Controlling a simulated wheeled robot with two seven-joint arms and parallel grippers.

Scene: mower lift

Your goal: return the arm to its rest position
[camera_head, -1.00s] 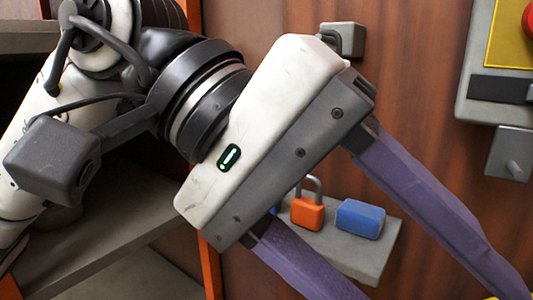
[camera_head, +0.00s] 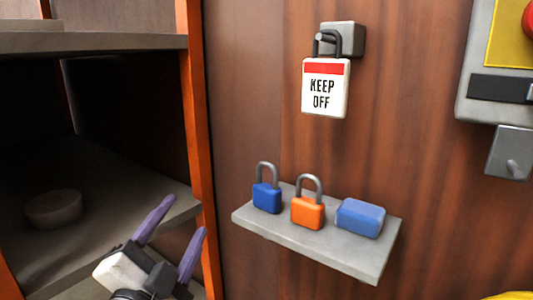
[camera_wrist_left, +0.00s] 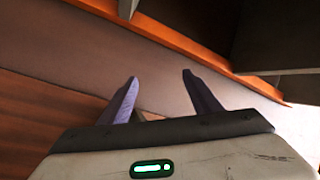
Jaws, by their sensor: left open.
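My left gripper (camera_head: 172,246) is low at the left in the head view, in front of the lower part of the dark shelf unit. Its two purple fingers are spread apart with nothing between them. In the left wrist view the same open fingers (camera_wrist_left: 160,95) point toward a brown panel and an orange edge strip. The rest of my left arm is mostly out of the head view. My right gripper is in neither view.
A white "KEEP OFF" tag (camera_head: 325,88) hangs by a shackle on a grey wall block (camera_head: 349,38). A small grey shelf (camera_head: 350,258) bears a blue padlock (camera_head: 267,197), an orange padlock (camera_head: 308,211) and a blue block (camera_head: 360,218). An orange post (camera_head: 199,140) edges the shelf unit.

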